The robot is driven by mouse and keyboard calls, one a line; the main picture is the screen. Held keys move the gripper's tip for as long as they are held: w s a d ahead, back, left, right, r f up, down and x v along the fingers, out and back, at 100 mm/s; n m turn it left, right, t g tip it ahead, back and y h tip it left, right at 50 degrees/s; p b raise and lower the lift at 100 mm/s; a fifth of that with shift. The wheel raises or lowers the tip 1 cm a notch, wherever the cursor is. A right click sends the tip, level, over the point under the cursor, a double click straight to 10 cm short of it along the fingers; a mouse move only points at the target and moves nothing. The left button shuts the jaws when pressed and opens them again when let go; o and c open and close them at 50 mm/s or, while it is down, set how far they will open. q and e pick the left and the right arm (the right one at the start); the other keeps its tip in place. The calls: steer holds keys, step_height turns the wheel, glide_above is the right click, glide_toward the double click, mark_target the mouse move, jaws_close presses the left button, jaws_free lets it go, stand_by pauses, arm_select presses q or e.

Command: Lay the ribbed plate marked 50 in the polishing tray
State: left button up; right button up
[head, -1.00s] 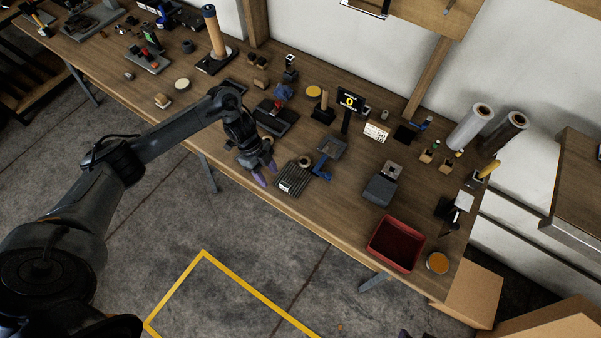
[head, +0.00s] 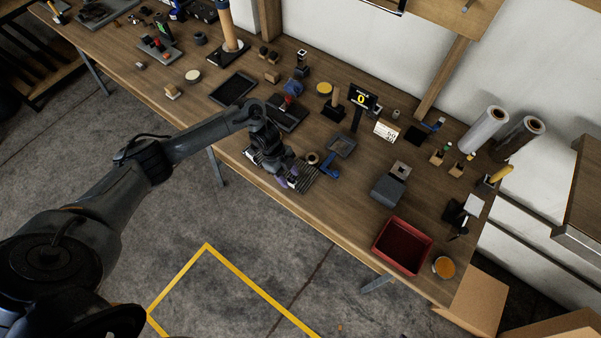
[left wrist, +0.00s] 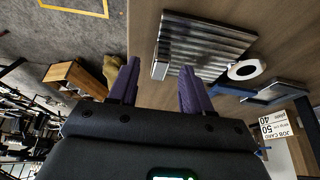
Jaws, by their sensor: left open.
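A grey ribbed plate (head: 304,177) lies near the front edge of the bench. It also shows in the left wrist view (left wrist: 208,45), with a pale end piece on one side; I cannot read a 50 on it. My left gripper (head: 288,179), with purple fingers, is open and empty over its left part. In the left wrist view the fingertips (left wrist: 160,68) point towards the plate, apart from each other. A second ribbed piece shows partly behind the gripper. A flat black tray (head: 233,88) lies farther back left; I cannot confirm it is the polishing tray. My right gripper is out of view.
A tape roll (head: 312,158) and a blue tool (head: 329,166) are close to the plate. A small grey tray (head: 342,145) sits behind them.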

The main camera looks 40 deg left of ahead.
arm_select(q)
steer(key=shift+x, duration=1.05)
jaws_close()
